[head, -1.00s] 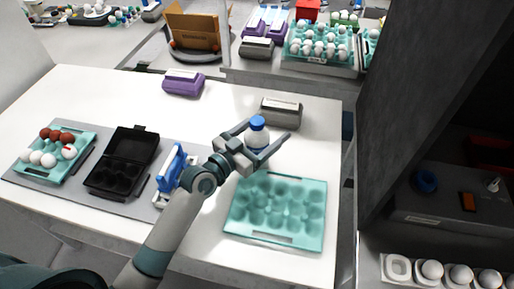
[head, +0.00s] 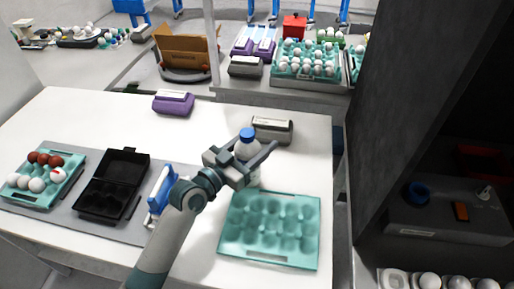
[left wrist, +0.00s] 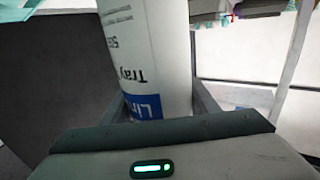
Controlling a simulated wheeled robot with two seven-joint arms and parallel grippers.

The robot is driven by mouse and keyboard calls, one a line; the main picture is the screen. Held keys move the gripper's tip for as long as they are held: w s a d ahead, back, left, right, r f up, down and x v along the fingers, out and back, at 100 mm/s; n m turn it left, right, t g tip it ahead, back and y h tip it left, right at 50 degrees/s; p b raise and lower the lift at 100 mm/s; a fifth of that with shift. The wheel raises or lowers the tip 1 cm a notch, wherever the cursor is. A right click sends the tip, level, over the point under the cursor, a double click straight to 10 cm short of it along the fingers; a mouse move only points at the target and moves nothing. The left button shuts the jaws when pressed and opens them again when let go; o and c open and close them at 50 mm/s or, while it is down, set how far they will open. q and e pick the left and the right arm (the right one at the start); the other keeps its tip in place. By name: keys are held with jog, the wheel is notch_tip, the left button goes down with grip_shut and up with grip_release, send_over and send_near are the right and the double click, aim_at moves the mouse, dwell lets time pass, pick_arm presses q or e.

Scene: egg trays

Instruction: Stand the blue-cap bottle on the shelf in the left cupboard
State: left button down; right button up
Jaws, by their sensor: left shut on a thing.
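The blue-cap bottle (head: 247,146) is white with a blue cap and stands upright in my left gripper (head: 255,160). The gripper is shut on it behind the empty teal egg tray (head: 228,250). In the left wrist view the white bottle body (left wrist: 150,50), with its printed label, fills the space between the fingers (left wrist: 160,100). In the head view the gripper hides part of its body, and I cannot tell whether its base touches the table. My right gripper is not in view. No left cupboard can be made out for certain.
A dark grey cabinet (head: 402,110) stands at the right, with a device and white eggs inside. On the white table (head: 80,110) are a black egg box (head: 95,202), an egg tray (head: 72,175), a purple box (head: 172,103) and a grey box (head: 283,128).

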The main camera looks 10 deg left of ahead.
pick_arm(q)
jog(key=s+d+r+b, duration=0.1)
jog(key=s+d+r, duration=0.4)
jog(key=d+r, duration=0.4)
jog(key=shift+s+d, duration=0.2)
jog(key=shift+d, duration=0.55)
jog(key=a+f+n+t+y, duration=0.1)
jog(key=a+f+n+y, duration=0.1)
jog(key=a, duration=0.8)
jog(key=a+f+n+t+y, duration=0.1)
jog(key=a+f+n+y, duration=0.1)
jog(key=a+n+y, duration=0.2)
jog(key=s+a+y, duration=0.1)
jog(key=a+y, duration=0.2)
jog(key=a, duration=0.3)
jog(key=shift+a+f+t, duration=0.2)
jog(key=shift+f+t, duration=0.1)
jog(key=shift+f, duration=0.1)
